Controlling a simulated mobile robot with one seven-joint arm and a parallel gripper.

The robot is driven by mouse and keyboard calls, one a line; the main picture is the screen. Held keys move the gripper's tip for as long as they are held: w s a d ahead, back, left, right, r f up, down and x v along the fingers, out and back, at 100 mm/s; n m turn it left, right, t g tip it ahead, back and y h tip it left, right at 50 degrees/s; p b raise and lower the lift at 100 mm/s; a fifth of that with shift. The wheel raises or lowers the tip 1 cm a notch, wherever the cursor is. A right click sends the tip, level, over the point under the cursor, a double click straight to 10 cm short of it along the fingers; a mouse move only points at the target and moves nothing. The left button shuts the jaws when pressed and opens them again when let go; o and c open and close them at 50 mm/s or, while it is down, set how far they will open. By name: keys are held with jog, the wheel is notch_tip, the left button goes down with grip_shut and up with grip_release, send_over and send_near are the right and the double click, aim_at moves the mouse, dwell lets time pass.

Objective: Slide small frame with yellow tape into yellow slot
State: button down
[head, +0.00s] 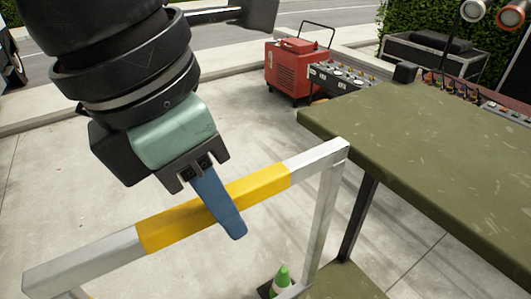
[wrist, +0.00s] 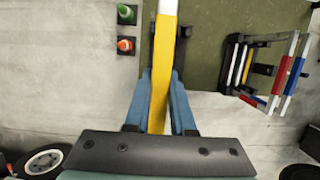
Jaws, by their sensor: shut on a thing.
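The small frame is a silver square-tube frame with yellow tape (head: 165,228) around its top bar. It fills the lower middle of the head view, upright, with a leg going down at its right end. My gripper (head: 228,215) is shut on the taped part of the top bar, with one blue finger showing in front of it. In the wrist view the frame's yellow bar (wrist: 161,70) runs between both blue fingers (wrist: 161,105). A dark rack (wrist: 233,80) with yellow, red and blue marked bars stands at right in the wrist view. I cannot tell which opening is the yellow slot.
A green-topped table (head: 430,140) stands at right, close to the frame's right end. A green cone (head: 281,279) is below the frame; an orange cone (wrist: 126,45) shows in the wrist view. A red generator (head: 292,72) is further back. The concrete at left is open.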

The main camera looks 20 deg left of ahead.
jog(key=shift+r+p, duration=0.8)
jog(key=shift+r, duration=0.7)
jog(key=shift+f, duration=0.1)
